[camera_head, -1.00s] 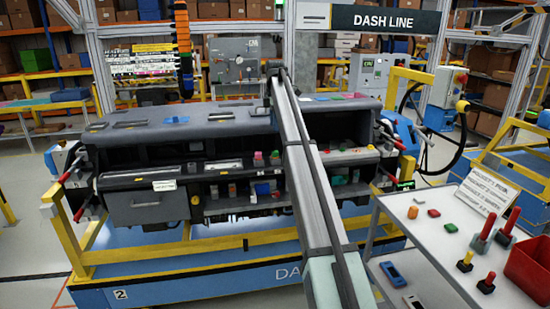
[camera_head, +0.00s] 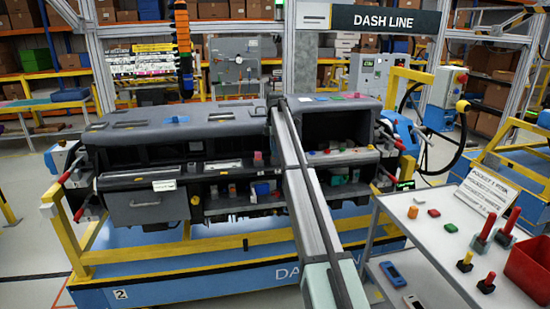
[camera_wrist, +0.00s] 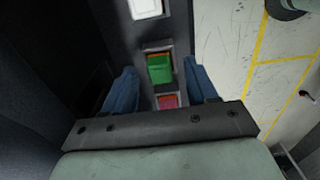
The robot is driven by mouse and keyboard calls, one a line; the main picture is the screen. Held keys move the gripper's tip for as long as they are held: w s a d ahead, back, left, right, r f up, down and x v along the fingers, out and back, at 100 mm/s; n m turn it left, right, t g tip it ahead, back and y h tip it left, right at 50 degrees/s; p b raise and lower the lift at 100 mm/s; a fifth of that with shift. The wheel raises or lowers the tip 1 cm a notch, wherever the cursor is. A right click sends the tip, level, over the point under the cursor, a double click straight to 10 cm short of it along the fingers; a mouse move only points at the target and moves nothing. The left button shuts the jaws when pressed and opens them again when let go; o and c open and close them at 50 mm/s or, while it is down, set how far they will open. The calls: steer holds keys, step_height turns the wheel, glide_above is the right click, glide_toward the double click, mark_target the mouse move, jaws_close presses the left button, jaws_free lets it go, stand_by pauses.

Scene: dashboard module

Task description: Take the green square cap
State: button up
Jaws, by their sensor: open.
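In the wrist view, a green square cap (camera_wrist: 160,68) sits in a dark-rimmed pocket on a narrow grey ledge. My gripper (camera_wrist: 160,75) is open, with one blue finger on each side of this cap. I cannot tell whether either finger touches it. In the head view my arm hides this part of the ledge, and I cannot make out my gripper's fingers.
A red cap (camera_wrist: 167,101) sits in line with the green one, closer to my palm. A white piece (camera_wrist: 145,8) lies farther along the ledge. The dashboard's top (camera_head: 225,115) overhangs the shelves. A side table (camera_head: 400,235) holds loose parts, including a green piece (camera_head: 450,228).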

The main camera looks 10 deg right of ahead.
steer(key=shift+f, duration=0.45)
steer(key=shift+c, duration=0.2)
jaws_close()
